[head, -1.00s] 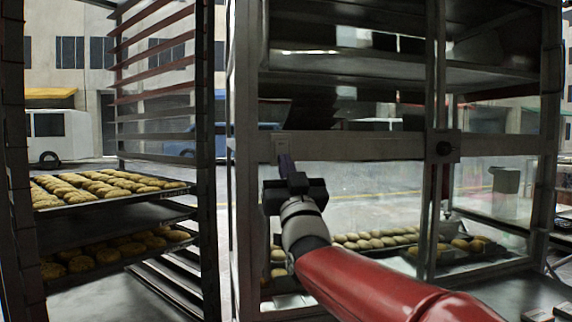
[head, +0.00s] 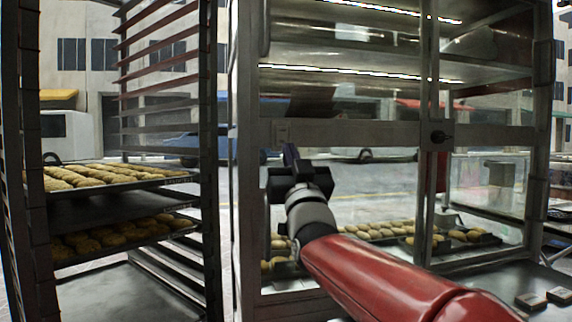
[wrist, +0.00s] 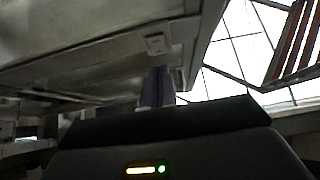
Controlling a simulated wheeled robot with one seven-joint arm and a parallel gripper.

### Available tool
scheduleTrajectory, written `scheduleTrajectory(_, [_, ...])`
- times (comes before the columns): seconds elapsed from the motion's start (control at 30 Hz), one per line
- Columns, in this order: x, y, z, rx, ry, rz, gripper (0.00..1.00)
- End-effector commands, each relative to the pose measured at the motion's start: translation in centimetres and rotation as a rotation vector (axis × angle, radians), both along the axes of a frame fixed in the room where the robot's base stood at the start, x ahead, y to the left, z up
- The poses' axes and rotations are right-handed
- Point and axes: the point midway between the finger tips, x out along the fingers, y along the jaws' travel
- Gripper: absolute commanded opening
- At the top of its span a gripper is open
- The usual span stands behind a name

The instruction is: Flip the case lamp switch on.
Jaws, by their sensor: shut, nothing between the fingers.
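The display case (head: 340,133) has a metal rail across its front. A small pale switch plate (head: 282,132) sits near the left end of that rail, and it also shows in the wrist view (wrist: 157,44). The rocker's position is too small to read. Bright lamp strips (head: 350,73) glow along the case's shelf edges. My gripper (head: 290,153) is shut and empty, just below the switch plate in the head view. In the wrist view its purple-grey fingers (wrist: 157,86) point up near the plate, with a small gap visible.
A tall rack (head: 212,160) with trays of baked goods (head: 100,176) stands at the left. More baked goods (head: 380,229) lie inside the case behind glass.

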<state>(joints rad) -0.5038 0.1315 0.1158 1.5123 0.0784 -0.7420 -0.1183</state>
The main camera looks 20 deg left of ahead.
Motion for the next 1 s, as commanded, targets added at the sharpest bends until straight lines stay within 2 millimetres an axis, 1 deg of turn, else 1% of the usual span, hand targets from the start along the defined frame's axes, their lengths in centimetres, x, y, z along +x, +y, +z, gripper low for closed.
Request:
scheduleTrajectory(0.03, [-0.6, -0.4, -1.5, -0.003, 0.003, -0.001, 0.0])
scheduleTrajectory(0.1, [-1.5, -0.9, -2.6, -0.003, 0.003, -0.001, 0.0])
scheduleTrajectory(0.3, [-3.6, -2.1, -5.7, -0.003, 0.003, -0.001, 0.0])
scheduleTrajectory(0.43, [-4.5, -2.7, -7.1, -0.003, 0.003, -0.001, 0.0])
scheduleTrajectory(0.6, [-5.1, -3.0, -7.8, -0.002, 0.001, -0.001, 0.0])
scheduleTrajectory(0.93, [-5.2, -3.1, -7.8, -0.002, 0.002, -0.001, 0.0])
scheduleTrajectory(1.0, [-5.1, -3.4, -7.8, -0.012, 0.014, -0.006, 0.0])
